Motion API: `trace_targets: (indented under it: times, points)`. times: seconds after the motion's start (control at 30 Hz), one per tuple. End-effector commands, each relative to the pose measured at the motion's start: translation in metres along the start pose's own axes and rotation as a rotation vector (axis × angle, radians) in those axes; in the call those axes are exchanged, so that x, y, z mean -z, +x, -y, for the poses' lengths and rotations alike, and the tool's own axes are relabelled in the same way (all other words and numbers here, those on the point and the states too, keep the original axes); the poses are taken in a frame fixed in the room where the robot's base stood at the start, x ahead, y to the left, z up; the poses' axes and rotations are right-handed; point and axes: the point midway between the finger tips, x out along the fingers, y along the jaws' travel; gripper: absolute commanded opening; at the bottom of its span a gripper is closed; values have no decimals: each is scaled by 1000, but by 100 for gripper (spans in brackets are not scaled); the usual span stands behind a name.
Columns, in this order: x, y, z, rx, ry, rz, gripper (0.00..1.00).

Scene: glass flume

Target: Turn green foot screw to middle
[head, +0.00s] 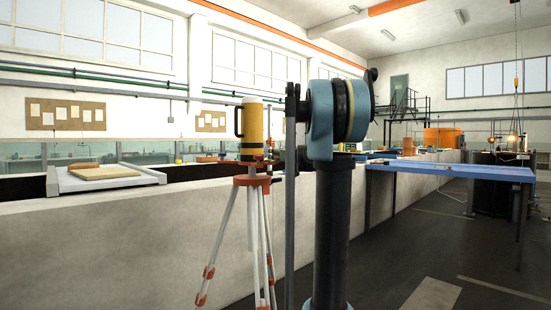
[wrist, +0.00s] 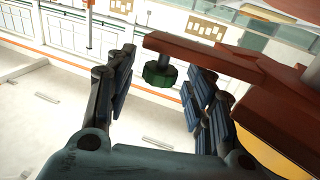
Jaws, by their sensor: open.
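The green foot screw (wrist: 160,74) is a dark green ribbed knob under a red-brown arm of the instrument base (wrist: 215,62) in the wrist view. My gripper (wrist: 163,64) is open, with one dark padded finger left of the screw and one right of it. The screw appears in the gap near the fingertips, closer to the right finger, and neither finger visibly touches it. In the head view the yellow instrument (head: 252,122) stands upright on a tripod (head: 254,215) with an orange head. My gripper and the green screw cannot be made out there.
My arm hides what is just right of the tripod. A long pale flume wall (head: 205,240) runs behind the tripod, with a board on a white carriage (head: 105,178) at left. A blue table (head: 450,172) stands at right; the floor in front of it is clear.

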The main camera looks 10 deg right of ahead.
Motion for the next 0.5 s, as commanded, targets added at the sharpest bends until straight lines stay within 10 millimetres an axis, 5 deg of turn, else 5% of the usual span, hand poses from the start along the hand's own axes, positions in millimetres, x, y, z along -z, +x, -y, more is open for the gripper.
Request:
trace_targets:
  times: [0.5]
  points:
    - [-1, -82, -2, -3, 0, 1, 49]
